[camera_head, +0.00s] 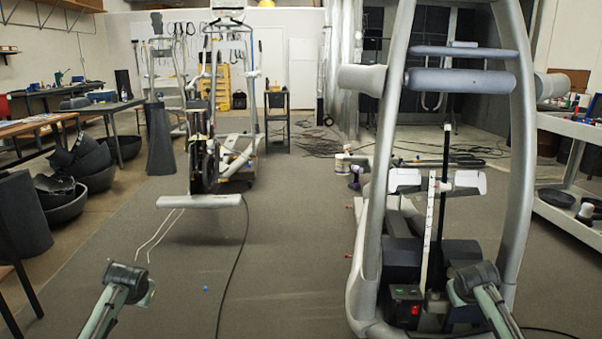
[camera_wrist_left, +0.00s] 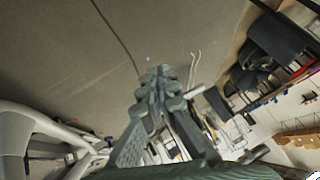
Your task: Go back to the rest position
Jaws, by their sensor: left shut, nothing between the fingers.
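My left gripper (camera_wrist_left: 163,78) shows in the left wrist view, its two grey-green fingers together with nothing between them. It points over bare carpet, apart from any object. In the head view my left arm (camera_head: 128,280) reaches in at the bottom left, ending in a dark joint; no fingers show there.
A second, partly stripped machine (camera_head: 205,160) stands farther back left. A long black cable (camera_head: 232,270), pale curved rods (camera_head: 158,235) and a small blue ball (camera_head: 205,289) lie on the carpet. Workbenches (camera_head: 60,118) and black bins (camera_head: 65,205) line the left; a white shelf (camera_head: 565,128) stands right.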

